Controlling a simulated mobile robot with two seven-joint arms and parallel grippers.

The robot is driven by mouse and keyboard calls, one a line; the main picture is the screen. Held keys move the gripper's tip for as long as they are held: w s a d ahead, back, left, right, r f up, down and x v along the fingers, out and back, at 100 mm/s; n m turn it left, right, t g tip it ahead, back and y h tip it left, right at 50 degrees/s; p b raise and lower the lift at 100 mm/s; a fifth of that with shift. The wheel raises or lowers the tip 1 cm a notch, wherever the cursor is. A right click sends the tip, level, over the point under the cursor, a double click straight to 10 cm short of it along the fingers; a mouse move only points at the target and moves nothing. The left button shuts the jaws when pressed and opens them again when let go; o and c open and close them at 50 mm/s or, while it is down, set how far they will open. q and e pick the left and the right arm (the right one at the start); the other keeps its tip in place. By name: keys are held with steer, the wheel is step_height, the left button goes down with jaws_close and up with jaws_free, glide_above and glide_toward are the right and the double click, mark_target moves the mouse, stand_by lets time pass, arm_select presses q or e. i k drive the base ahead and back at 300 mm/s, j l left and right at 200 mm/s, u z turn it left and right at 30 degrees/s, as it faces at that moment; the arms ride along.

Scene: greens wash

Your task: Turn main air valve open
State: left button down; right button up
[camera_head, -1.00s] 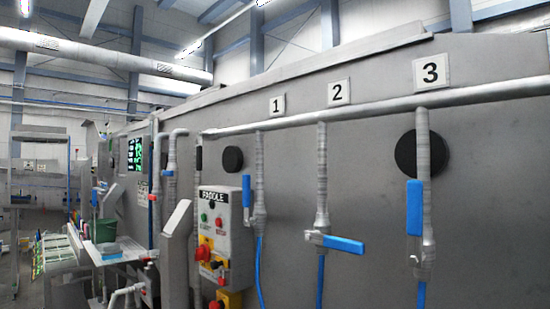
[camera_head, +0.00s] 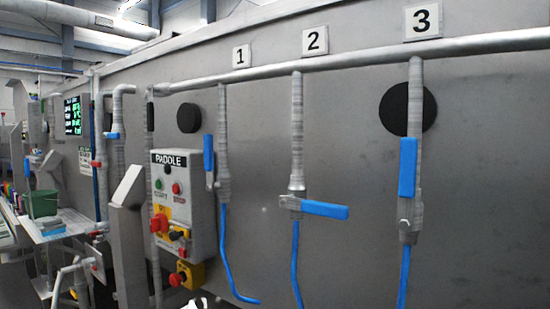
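Three valves with blue lever handles hang from a horizontal pipe on the grey metal wall. The valve 1 handle (camera_head: 208,157) and the valve 3 handle (camera_head: 407,167) stand upright, along their pipes. The valve 2 handle (camera_head: 325,209) lies sideways, across its pipe. A smaller blue handle (camera_head: 113,135) sits on another pipe further left and looks roughly horizontal. No label in view says which is the main air valve. Neither of my grippers is in view.
A grey PADDLE control box (camera_head: 183,200) with buttons and a red knob stands out from the wall left of valve 1. A yellow box with a red button (camera_head: 178,279) is below it. A green tub (camera_head: 42,203) sits on a shelf at far left.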

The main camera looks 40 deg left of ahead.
mark_target(150, 105)
steer(key=j+z, duration=0.35)
steer(key=k+j+z, duration=0.1)
steer(key=j+z, duration=0.25)
steer(key=k+j+z, duration=0.15)
steer(key=j, duration=0.15)
steer(key=j+z, duration=0.2)
steer(key=j, duration=0.15)
steer(key=k+j+z, duration=0.15)
steer(key=j, duration=0.15)
steer(key=k+j+z, duration=0.15)
steer(key=j, duration=0.25)
steer(key=k+j+z, duration=0.15)
steer(key=k+j, duration=0.4)
steer(key=j, duration=0.15)
steer(key=k+j+z, duration=0.1)
steer(key=k+j, duration=0.15)
steer(key=j, duration=0.15)
